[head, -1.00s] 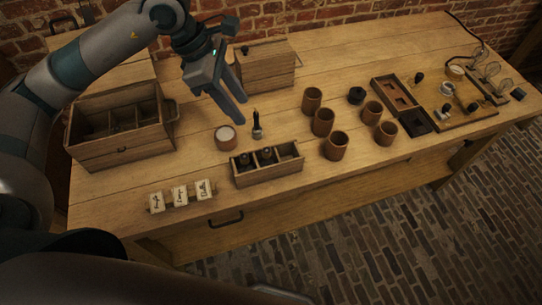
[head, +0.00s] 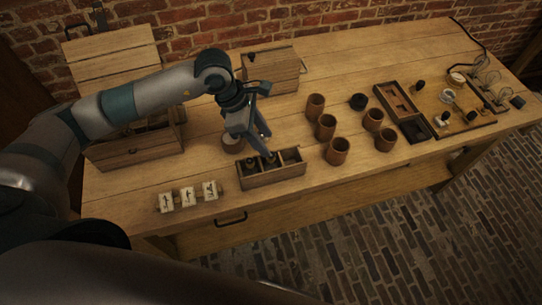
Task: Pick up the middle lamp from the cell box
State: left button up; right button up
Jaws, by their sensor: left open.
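The cell box (head: 275,179) is a small wooden tray with three compartments, near the front edge of the table. A dark lamp (head: 250,162) shows in its left compartment. The middle lamp (head: 271,158) is a dark shape in the middle compartment, mostly hidden by a fingertip. The right compartment looks empty. My left gripper (head: 270,147) is open and points down over the box, its near fingertip at the middle compartment. I cannot tell whether it touches the lamp. My right gripper is not in view.
Several brown cups (head: 326,127) stand right of the box. A round pale-topped pot (head: 232,141) is partly hidden behind my gripper. Picture cards (head: 188,197) stand at the front left. A wooden chest (head: 135,150) is at left, a closed box (head: 272,72) behind. A wired board (head: 450,110) lies right.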

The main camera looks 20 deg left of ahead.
aim_at(271, 164)
pick_arm(q)
jog(key=shift+d+f, duration=0.2)
jog(key=shift+f, duration=0.45)
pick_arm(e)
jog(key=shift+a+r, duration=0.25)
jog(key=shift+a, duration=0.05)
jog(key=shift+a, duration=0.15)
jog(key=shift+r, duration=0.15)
pick_arm(q)
jog(key=shift+s+d+f+p, duration=0.1)
jog(key=shift+d+f+p, duration=0.05)
jog(key=shift+f+p, duration=0.9)
jog(key=shift+p+x, duration=0.9)
jog(key=shift+x, duration=0.3)
jog(key=shift+f, duration=0.4)
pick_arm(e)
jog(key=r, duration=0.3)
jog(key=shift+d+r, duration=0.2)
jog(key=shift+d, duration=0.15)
pick_arm(q)
jog(key=shift+c, duration=0.3)
